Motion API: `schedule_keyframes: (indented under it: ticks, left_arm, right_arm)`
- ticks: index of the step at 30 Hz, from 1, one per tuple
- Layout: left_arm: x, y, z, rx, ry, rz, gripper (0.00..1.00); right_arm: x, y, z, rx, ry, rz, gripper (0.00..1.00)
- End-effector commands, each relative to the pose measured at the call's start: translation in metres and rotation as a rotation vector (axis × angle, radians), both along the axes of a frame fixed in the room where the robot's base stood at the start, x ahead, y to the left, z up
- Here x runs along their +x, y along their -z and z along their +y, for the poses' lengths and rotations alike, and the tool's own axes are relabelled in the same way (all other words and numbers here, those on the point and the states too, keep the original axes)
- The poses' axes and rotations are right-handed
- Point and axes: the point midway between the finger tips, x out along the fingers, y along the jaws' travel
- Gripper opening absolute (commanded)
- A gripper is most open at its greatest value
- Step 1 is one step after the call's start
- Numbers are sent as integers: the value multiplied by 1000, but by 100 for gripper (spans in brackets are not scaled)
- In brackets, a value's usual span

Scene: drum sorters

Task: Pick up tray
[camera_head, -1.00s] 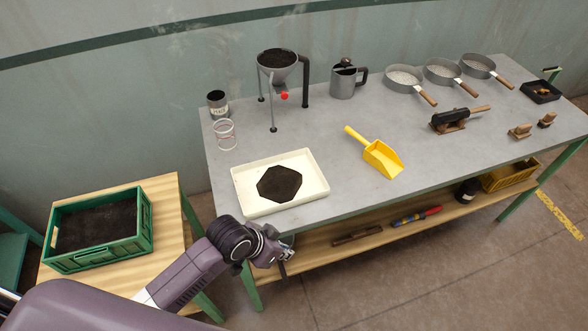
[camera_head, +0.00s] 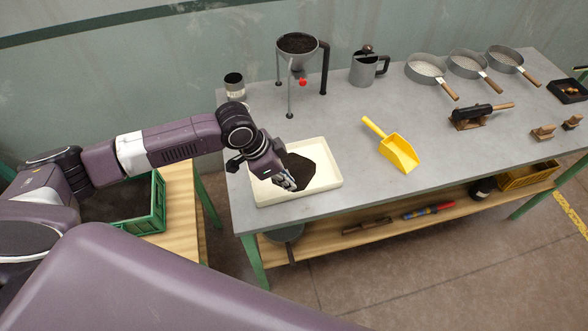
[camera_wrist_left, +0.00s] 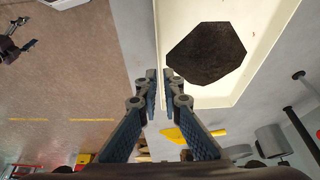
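The tray (camera_head: 328,183) is a shallow cream rectangle on the near left of the grey table, with a dark flat patch of material (camera_head: 304,171) inside. It also shows in the left wrist view (camera_wrist_left: 179,25). My left gripper (camera_head: 289,184) appears over the tray's near side in the head view. In the left wrist view its fingers (camera_wrist_left: 160,82) are close together with a narrow gap, lined up with one long tray wall. Whether they press on that wall is unclear. The tray looks flat on the table.
A yellow scoop (camera_head: 398,152) lies right of the tray. A funnel stand (camera_head: 297,60) and a dark tin (camera_head: 234,86) stand behind it. A green crate (camera_head: 158,205) is on the wooden table to the left. Pans (camera_head: 424,70) stand at the back right.

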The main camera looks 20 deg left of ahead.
Motion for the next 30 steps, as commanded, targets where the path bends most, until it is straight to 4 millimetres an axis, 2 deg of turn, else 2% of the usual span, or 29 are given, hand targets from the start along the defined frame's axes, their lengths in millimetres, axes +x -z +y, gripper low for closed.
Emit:
schedule_keyframes:
  ticks: [12, 18, 26, 28, 30]
  left_arm:
    - [12, 42, -20, 0, 1, 2, 6]
    - [17, 64, -26, 1, 0, 1, 6]
    - [17, 66, -26, 0, 2, -1, 6]
    - [17, 66, -26, 0, 2, -1, 0]
    - [17, 66, -26, 0, 2, -1, 0]
  right_arm:
    - [-2, -20, 0, 1, 0, 2, 70]
    - [-2, -23, 1, 1, 0, 2, 70]
    - [-2, -22, 1, 1, 1, 2, 70]
    - [-2, -22, 1, 2, 1, 2, 70]
    - [-2, -22, 1, 2, 1, 2, 70]
